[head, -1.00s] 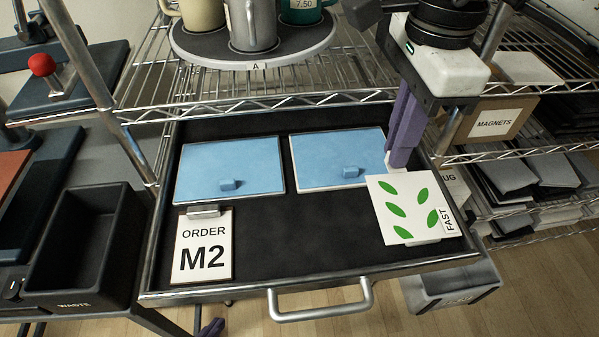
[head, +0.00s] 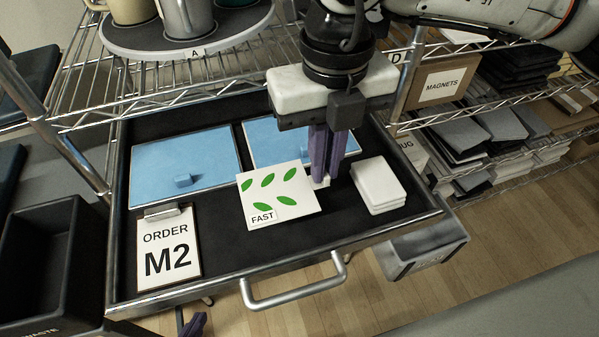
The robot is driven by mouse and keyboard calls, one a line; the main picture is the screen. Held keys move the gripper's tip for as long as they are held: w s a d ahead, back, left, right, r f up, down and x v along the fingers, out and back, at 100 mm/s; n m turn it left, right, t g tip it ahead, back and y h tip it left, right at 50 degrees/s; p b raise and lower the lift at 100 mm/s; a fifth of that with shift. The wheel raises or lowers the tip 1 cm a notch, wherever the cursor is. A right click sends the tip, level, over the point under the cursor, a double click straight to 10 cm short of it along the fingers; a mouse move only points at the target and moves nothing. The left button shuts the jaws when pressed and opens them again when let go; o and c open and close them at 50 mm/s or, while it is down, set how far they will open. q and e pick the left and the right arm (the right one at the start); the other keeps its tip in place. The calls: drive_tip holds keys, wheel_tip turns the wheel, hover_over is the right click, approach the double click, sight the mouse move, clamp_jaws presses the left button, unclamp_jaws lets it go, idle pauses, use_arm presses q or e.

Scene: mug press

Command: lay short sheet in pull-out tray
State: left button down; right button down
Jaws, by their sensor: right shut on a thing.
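The short sheet (head: 290,205) is white with green leaves and a FAST label. My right gripper (head: 321,182), with purple fingers, is shut on its right edge at a small white tab. The sheet is over the pull-out tray (head: 235,243), in front of the right blue pad and overlapping its front edge in the picture. I cannot tell whether it touches the tray floor. The tray is dark, pulled out, with a metal handle. A purple part of my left gripper (head: 194,325) shows at the bottom edge, below the tray; its jaws are unclear.
Two blue pads (head: 180,160) lie at the tray's back; my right gripper partly hides the right one (head: 262,138). An ORDER M2 card (head: 168,250) is at front left, a white stack (head: 378,190) at right. A black waste bin (head: 45,265) stands left.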

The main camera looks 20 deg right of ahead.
sight(321, 203)
wheel_tip(321, 203, down, 7)
drive_tip(key=shift+r, duration=0.2)
drive_tip(key=shift+f+b, duration=0.3)
drive_tip(key=shift+b, duration=0.05)
drive_tip(key=c, duration=1.9)
unclamp_jaws()
drive_tip(key=shift+r, duration=0.15)
drive_tip(key=shift+r, duration=0.1)
wheel_tip(321, 203, up, 12)
drive_tip(key=shift+r+p, duration=0.15)
drive_tip(key=shift+p, duration=0.35)
